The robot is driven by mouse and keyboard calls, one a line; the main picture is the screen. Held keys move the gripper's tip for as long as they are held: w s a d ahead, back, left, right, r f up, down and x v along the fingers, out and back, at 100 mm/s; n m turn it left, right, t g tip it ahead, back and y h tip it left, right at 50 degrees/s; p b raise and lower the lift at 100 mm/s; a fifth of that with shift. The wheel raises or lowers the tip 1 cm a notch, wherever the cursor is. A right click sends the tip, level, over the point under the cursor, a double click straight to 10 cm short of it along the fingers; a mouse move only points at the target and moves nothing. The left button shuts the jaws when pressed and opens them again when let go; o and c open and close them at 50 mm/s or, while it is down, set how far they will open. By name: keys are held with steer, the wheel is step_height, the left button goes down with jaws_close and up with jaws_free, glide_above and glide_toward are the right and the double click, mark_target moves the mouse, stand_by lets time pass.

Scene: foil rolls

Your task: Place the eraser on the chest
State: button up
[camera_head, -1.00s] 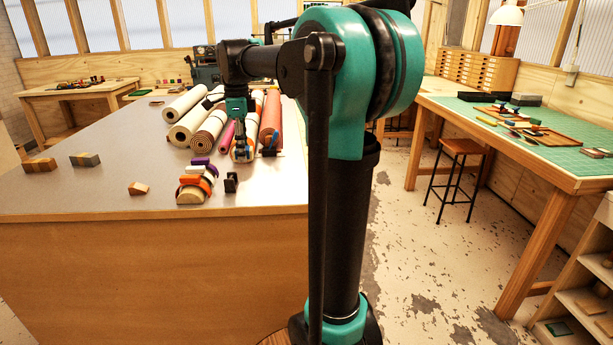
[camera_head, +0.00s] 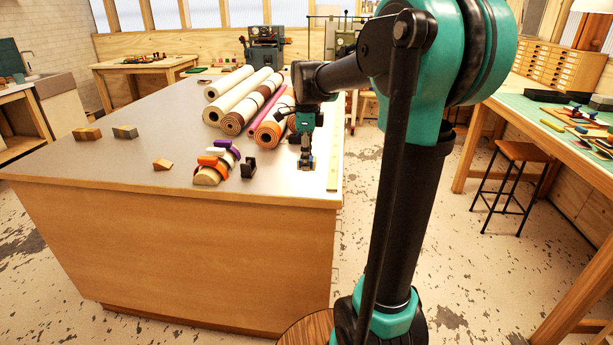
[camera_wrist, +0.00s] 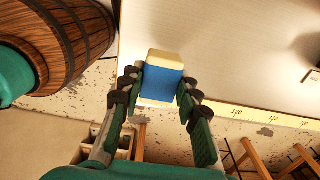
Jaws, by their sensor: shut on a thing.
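My gripper (camera_head: 306,162) is over the right front part of the grey-topped table, to the right of the rolls. In the wrist view, its fingers (camera_wrist: 160,92) are shut on the sides of an eraser (camera_wrist: 162,82), a cream block with a blue sleeve. In the head view the eraser is small and mostly hidden by the fingers; I cannot tell whether it touches the tabletop.
Several rolls (camera_head: 243,97) lie on the table (camera_head: 130,185). Colourful arched blocks (camera_head: 216,165), a black dispenser-like thing (camera_head: 249,167) and small wooden blocks (camera_head: 88,133) lie nearer. A yellow ruler (camera_head: 333,172) lies along the right edge. A stool (camera_head: 520,153) stands by the green-topped bench (camera_head: 515,101).

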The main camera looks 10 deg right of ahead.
mark_target(306, 185)
steer(key=shift+f, duration=2.95)
steer(key=shift+f, duration=0.1)
steer(key=o, duration=1.2)
step_height(306, 185, up, 12)
steer(key=shift+r, duration=0.15)
